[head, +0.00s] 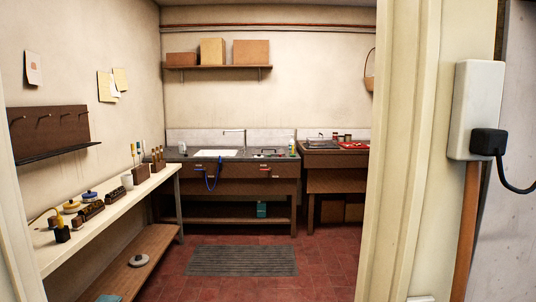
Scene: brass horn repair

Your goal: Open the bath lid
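I look through a doorway into a workshop. A dark counter (240,172) stands against the far wall, with a white sink-like basin (215,153) and a tap (234,133) at its back. To the right of the basin is a flat grey panel or tray (268,153) with small dark details. A second, brown bench (337,160) stands further right with a grey box-like top (316,144) on it. I cannot tell which of these is the bath or its lid, or whether the lid is open or shut. Neither of my grippers is in view.
The door frame (398,150) edges the opening on the right; a white socket with a black plug (489,141) is beside it. A long white bench (105,205) with tools runs along the left wall. A grey mat (242,260) lies on the red tiled floor, which is otherwise clear.

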